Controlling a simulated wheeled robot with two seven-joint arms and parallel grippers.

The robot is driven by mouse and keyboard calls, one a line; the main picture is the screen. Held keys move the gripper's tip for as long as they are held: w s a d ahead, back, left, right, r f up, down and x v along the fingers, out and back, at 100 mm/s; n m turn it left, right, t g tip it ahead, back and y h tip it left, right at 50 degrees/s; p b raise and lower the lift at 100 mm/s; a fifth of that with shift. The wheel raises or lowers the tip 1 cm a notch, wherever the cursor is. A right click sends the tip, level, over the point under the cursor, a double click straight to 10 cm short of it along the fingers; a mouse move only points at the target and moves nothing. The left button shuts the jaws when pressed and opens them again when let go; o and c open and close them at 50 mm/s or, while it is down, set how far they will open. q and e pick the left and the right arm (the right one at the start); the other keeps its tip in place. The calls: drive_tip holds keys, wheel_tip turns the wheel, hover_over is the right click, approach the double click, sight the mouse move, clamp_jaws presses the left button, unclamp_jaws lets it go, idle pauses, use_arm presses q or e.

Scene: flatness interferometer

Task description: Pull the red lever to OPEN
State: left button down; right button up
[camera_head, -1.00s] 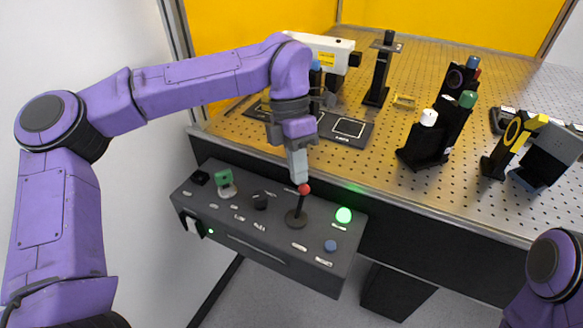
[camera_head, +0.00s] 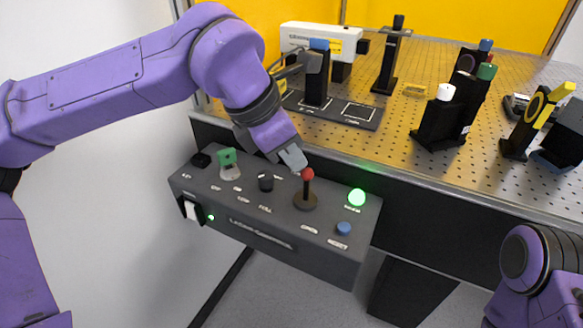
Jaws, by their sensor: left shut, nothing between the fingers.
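The red lever (camera_head: 307,175) is a dark upright stick with a red ball on top, on a round dark base on the grey control panel (camera_head: 290,241). It stands close to upright. My left gripper (camera_head: 296,160) is shut and empty, its fingertips just behind and to the left of the red ball. I cannot tell whether they touch it. The small white labels near the lever are too small to read. Part of my right arm shows at the lower right; its gripper is out of view.
The panel also bears a glowing green light (camera_head: 356,197), a blue button (camera_head: 344,228), a black knob (camera_head: 266,181) and a green switch (camera_head: 228,163). Behind it is the perforated optical table (camera_head: 400,115) with several optic mounts and a white laser unit (camera_head: 322,38).

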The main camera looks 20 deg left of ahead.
use_arm(q)
drive_tip(key=shift+s+a+f+t+b, duration=0.15)
drive_tip(key=shift+s+f+t+b, duration=0.3)
drive_tip(key=shift+s+t+b, duration=0.6)
drive_tip(key=b, duration=0.2)
drive_tip(key=s+t+b, duration=0.1)
drive_tip(key=b, duration=0.1)
drive_tip(key=shift+a+f+m+t+h, duration=0.15)
drive_tip(key=shift+m+t+h, duration=0.15)
drive_tip(key=shift+h, duration=0.1)
drive_tip(key=shift+s, duration=0.1)
use_arm(e)
wheel_tip(320, 180, down, 7)
use_arm(q)
drive_tip(key=shift+r, duration=0.25)
use_arm(e)
drive_tip(key=shift+r, duration=0.1)
use_arm(q)
drive_tip(key=shift+r+p, duration=0.75)
drive_tip(key=shift+p, duration=0.15)
use_arm(e)
drive_tip(key=shift+r, duration=0.65)
